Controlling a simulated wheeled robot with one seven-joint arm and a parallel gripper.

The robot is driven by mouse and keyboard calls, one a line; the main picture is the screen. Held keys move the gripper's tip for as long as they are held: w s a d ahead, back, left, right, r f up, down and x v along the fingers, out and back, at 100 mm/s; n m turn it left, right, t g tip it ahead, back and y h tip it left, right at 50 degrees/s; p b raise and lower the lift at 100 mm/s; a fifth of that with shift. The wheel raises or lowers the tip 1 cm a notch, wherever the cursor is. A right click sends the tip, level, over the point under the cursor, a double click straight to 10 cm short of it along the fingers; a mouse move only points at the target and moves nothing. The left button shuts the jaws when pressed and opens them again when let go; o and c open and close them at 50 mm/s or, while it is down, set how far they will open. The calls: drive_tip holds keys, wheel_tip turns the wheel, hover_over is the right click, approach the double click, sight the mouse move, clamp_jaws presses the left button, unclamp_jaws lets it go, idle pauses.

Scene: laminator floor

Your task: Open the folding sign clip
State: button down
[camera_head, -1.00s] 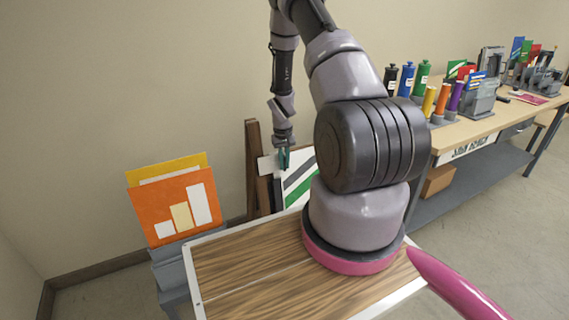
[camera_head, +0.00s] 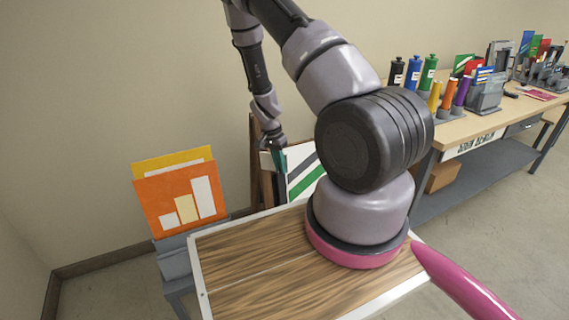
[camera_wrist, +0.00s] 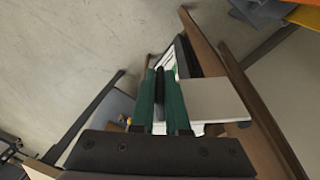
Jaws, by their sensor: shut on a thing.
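The folding sign stands behind the wood-topped surface, with a brown wooden frame and a white panel with green and dark stripes (camera_head: 306,172). A pale grey plate (camera_wrist: 216,98) projects at its upper edge, beside the frame. My gripper, with green fingers (camera_wrist: 160,88), is at the top of the sign in the head view (camera_head: 279,160). The fingers are shut on a dark bar-like part (camera_wrist: 159,84), which seems to be the clip. The fingers and palm hide most of it, and I cannot tell whether the clip is open.
A grey stand with orange (camera_head: 181,203) and yellow boards is left of the sign. A workbench (camera_head: 470,130) with bottles, coloured tubes and holders stands at the right. A cardboard box (camera_head: 441,176) is on its lower shelf. Bare wall lies behind the sign.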

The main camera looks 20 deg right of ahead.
drive_tip(key=a+m+g, duration=0.1)
drive_tip(key=a+m, duration=0.6)
drive_tip(key=shift+w+a, duration=0.15)
drive_tip(key=shift+w, duration=0.05)
idle(0.4)
drive_tip(key=c, duration=0.9)
unclamp_jaws()
drive_tip(key=v, duration=1)
drive_tip(key=shift+w+a+r, duration=0.15)
drive_tip(key=shift+a+r, duration=0.05)
drive_tip(key=shift+r, duration=0.1)
